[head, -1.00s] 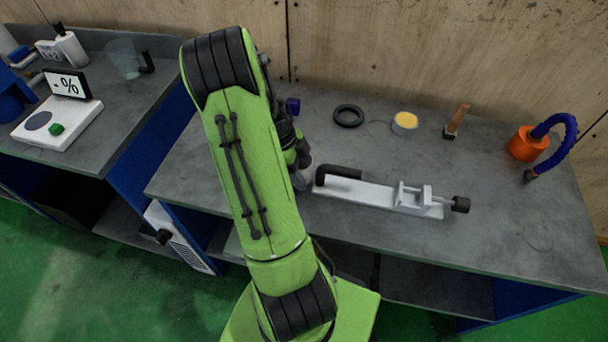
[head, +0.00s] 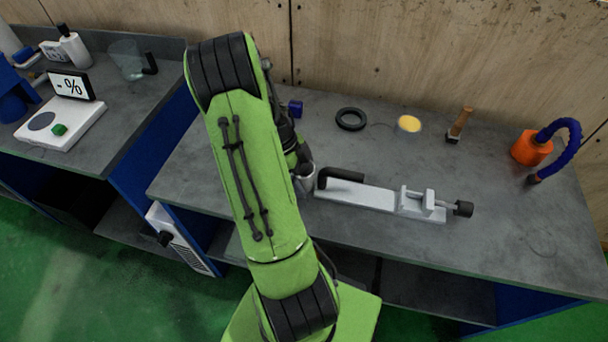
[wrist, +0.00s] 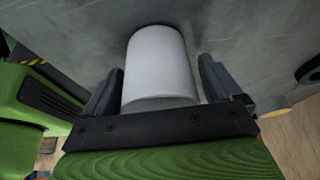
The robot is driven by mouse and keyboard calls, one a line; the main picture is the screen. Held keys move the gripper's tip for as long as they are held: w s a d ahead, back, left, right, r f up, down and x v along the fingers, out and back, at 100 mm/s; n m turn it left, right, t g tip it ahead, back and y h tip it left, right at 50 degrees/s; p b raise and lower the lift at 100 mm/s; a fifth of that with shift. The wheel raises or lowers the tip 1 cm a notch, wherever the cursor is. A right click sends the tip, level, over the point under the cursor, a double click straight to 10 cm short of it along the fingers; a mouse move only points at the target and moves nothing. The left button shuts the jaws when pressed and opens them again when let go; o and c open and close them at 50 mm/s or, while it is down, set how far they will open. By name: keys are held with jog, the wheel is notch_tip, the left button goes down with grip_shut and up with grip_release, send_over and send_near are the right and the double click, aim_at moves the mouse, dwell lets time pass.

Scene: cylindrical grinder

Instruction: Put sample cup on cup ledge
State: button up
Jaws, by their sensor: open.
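A plain pale grey-white cylinder, which looks like the sample cup (wrist: 160,65), is between the two dark fingers of my gripper (wrist: 158,85) in the wrist view. The fingers are open, with a gap showing on each side of the cup. In the head view a small pale part of the cup (head: 306,181) shows beside my arm, at the left end of the white fixture. My arm hides most of the gripper there. The cup's base and what it rests on are not clear. I cannot pick out the cup ledge for certain.
A white fixture with a black handle (head: 375,199) lies close right of the cup. Behind are a black ring (head: 351,119), a yellow disc (head: 409,123), a wooden-handled brush (head: 459,125) and an orange pot with blue hose (head: 530,146). A scale (head: 60,123) stands on the left bench.

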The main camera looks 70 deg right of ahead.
jog(key=w+a+r+n+t+p, duration=0.1)
jog(key=w+a+r+n, duration=0.25)
jog(key=r, duration=0.35)
jog(key=w+a+r+n+t+p, duration=0.15)
jog(key=w+r, duration=0.25)
jog(key=r, duration=0.4)
jog(key=w+a+r+n+t+h, duration=0.1)
jog(key=a+r+n, duration=0.2)
jog(key=a+n, duration=0.2)
jog(key=w+a+r+n+t, duration=0.2)
jog(key=a+r+n, duration=0.1)
jog(key=a+n, duration=0.25)
jog(key=s+a+r+n+t, duration=0.2)
jog(key=s+a+n, duration=0.1)
jog(key=a+n, duration=0.5)
jog(key=s+a+r+n+t+y, duration=0.1)
jog(key=s+a+n, duration=0.3)
jog(key=a+n, duration=0.4)
jog(key=n+t, duration=0.1)
jog(key=n, duration=0.1)
jog(key=shift+a+r+n+t+y, duration=0.15)
jog(key=shift+r+n+t+y, duration=0.15)
jog(key=shift+r+n+t, duration=0.1)
